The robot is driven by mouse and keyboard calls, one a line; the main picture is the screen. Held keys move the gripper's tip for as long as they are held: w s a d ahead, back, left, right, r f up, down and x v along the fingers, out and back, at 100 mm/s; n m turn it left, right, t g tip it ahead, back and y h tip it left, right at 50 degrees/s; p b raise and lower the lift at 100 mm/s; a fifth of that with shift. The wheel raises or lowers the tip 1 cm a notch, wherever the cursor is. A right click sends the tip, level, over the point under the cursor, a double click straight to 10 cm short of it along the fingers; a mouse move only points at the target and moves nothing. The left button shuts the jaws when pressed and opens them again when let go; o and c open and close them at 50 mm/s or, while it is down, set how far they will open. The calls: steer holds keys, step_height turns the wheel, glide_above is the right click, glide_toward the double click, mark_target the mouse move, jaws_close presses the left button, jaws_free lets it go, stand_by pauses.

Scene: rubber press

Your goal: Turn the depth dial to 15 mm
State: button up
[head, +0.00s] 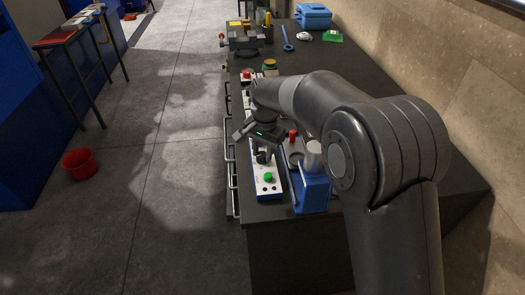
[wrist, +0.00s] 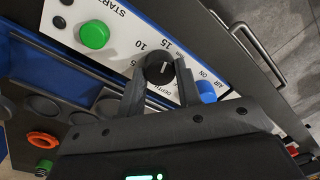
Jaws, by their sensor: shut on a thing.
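The depth dial (wrist: 158,68) is a round black knob with a short white mark, on a white panel (wrist: 128,25) printed with 5, 10 and 15 mostly above and left of it. Which number the mark points at is too small to tell. My gripper (wrist: 160,78) has one finger on each side of the dial and is shut on it. In the head view, my gripper (head: 263,155) is low over the panel (head: 277,189), and its fingers and the dial are mostly hidden by the arm.
In the head view, a blue press part (head: 313,192) and a red knob (head: 293,135) stand close on the right.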

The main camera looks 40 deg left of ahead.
mark_target(264, 155)
steer(key=shift+r, duration=0.1)
steer(key=o, duration=1)
steer(key=r, duration=1)
steer(key=shift+d+r, duration=0.3)
steer(key=shift+r, duration=0.05)
steer(key=shift+w, duration=0.1)
steer(key=w+d+r+t, duration=0.1)
steer(key=d+r, duration=0.2)
steer(key=d, duration=0.7)
steer(key=w+d+r+t+y, duration=0.1)
steer(key=d+r, duration=0.3)
steer(key=d, duration=0.6)
steer(key=w+d+r+t, duration=0.1)
steer(key=d+r, duration=0.2)
steer(key=d, duration=0.7)
steer(key=s+d+f+t, duration=0.1)
steer(key=s+d+f, duration=0.1)
steer(key=s+d, duration=0.3)
steer(key=s+d+f+m+h, duration=0.1)
steer(key=s+d, duration=0.5)
steer(key=d, duration=0.4)
steer(key=s+d+f+t, duration=0.1)
steer(key=s+d+f, duration=0.1)
steer(key=s+d, duration=0.3)
steer(key=shift+s+d+f+t+h, duration=0.1)
steer(key=shift+d+f+t+h, duration=0.05)
steer(key=shift+d, duration=0.55)
steer(key=shift+s+d+f+t+h, duration=0.1)
steer(key=shift+d+f+t+h, duration=0.05)
steer(key=shift+d, duration=0.5)
